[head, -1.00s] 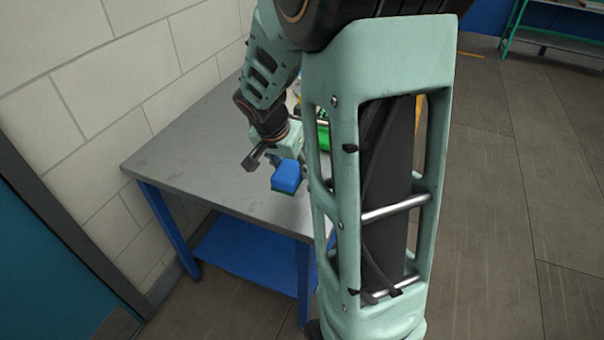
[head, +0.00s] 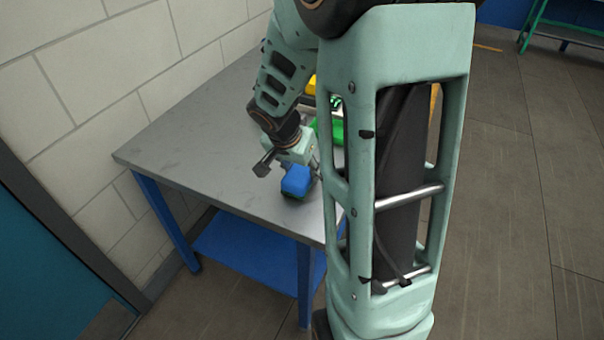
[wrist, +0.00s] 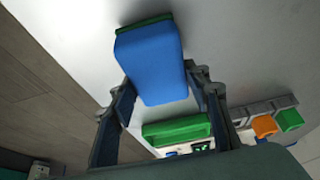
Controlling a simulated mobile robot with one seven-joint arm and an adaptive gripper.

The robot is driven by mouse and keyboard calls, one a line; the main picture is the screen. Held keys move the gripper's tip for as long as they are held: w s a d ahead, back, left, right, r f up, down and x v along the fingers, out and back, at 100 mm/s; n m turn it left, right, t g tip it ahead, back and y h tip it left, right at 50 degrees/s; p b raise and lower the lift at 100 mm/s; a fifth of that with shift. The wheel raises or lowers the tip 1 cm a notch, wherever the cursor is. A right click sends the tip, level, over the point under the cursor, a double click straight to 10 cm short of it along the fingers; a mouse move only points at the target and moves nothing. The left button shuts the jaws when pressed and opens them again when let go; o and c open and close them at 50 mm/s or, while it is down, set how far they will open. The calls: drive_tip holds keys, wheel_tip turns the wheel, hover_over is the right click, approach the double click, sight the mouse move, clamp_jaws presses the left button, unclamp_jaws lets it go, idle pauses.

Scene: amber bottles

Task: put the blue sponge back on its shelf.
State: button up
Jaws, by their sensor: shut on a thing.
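The blue sponge (head: 296,181), with a green layer along one side, is between the fingers of my gripper (head: 293,166), near the front edge of the grey table top. In the wrist view the sponge (wrist: 152,62) sits between the two fingertips, which are shut on it. From these views I cannot tell whether the sponge touches the table. Which shelf is its own is not clear; a blue lower shelf (head: 245,252) shows under the table, empty where visible.
The grey table (head: 200,150) is bare on its left half. A green object (wrist: 176,130) lies close behind the sponge in the wrist view. A grey rack with orange (wrist: 264,125) and green (wrist: 290,119) pieces is beyond. A yellow object (head: 311,85) is at the back. A wall borders the left.

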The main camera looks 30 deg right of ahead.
drive_tip(key=shift+a+f, duration=0.1)
drive_tip(key=shift+f, duration=0.5)
drive_tip(key=shift+r, duration=0.1)
drive_tip(key=o, duration=1.2)
drive_tip(key=shift+o, duration=0.2)
drive_tip(key=p+v, duration=0.2)
drive_tip(key=v, duration=1)
